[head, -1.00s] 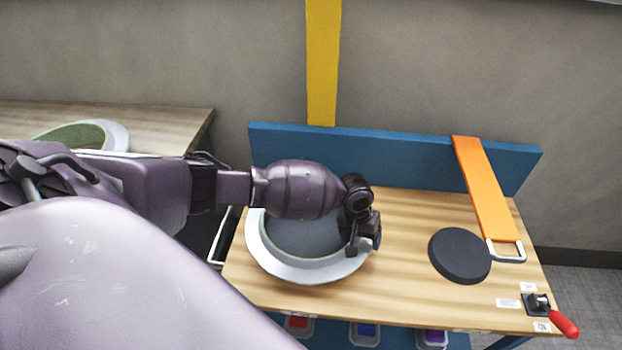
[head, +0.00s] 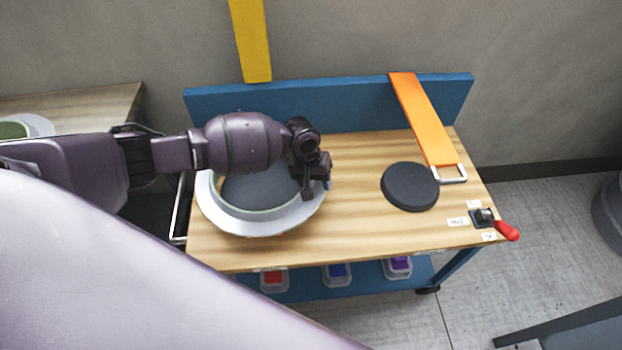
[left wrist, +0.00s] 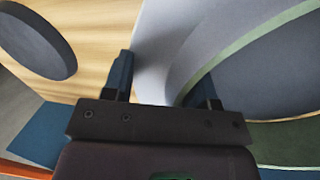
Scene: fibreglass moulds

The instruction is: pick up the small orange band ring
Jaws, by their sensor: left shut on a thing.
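My left gripper (head: 317,190) is at the right rim of a round grey-white ring mould (head: 262,226) with a pale green inner edge, lying on the wooden bench. In the left wrist view the two fingers (left wrist: 163,80) stand on either side of the mould's wall (left wrist: 178,42), shut on it. My arm hides the far part of the mould. No small orange band ring can be made out. The only orange thing is a flat strap (head: 424,120) with a metal loop, hanging over the blue back board at the right. My right gripper is not in view.
The wooden bench (head: 350,230) carries a dark round disc (head: 410,187) and a red-handled clamp (head: 506,230) at its right corner. A blue board (head: 340,103) stands along the back. Several small bins with coloured contents (head: 337,274) sit below. Another table (head: 85,100) stands at the left.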

